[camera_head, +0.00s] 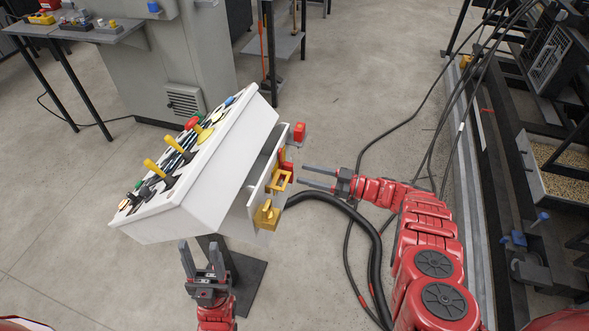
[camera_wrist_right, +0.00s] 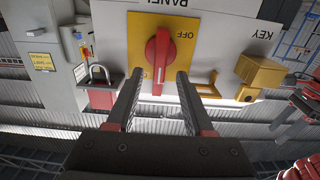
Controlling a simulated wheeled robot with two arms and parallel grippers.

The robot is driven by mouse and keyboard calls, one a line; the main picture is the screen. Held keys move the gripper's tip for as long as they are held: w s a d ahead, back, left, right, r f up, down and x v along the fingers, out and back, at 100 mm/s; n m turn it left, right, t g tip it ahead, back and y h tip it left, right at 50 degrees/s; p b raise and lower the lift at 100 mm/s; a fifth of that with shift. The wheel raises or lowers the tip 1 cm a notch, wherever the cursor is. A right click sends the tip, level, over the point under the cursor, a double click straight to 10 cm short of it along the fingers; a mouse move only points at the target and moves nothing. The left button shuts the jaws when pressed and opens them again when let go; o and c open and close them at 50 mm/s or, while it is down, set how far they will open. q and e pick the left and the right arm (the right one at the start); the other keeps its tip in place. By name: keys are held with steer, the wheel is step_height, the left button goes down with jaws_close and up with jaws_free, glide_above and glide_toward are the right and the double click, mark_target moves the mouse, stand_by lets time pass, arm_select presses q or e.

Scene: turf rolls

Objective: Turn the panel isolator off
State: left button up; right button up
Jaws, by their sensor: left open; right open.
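The panel isolator is a red rotary handle (camera_wrist_right: 160,58) on a yellow plate (camera_wrist_right: 139,28) in the right wrist view. Its long grip lies along the picture's vertical, and the word OFF sits to its right. In the head view the yellow and red parts sit small on the console's right side (camera_head: 281,155). My right gripper (camera_wrist_right: 159,76) is open, its fingers on either side of the handle's lower end in the wrist view; I cannot tell whether they touch it. In the head view, the right gripper (camera_head: 302,175) points at that side. My left gripper (camera_head: 198,243) is open and empty by the console's front.
A padlock with a red body (camera_wrist_right: 101,97) hangs left of the handle; a yellow bracket (camera_wrist_right: 208,86) and yellow box (camera_wrist_right: 260,72) sit right. The white console (camera_head: 215,180) carries yellow levers. Black cables (camera_head: 375,240) cross the floor near my right arm.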

mark_target(293, 171)
steer(key=shift+x, duration=2.25)
jaws_close()
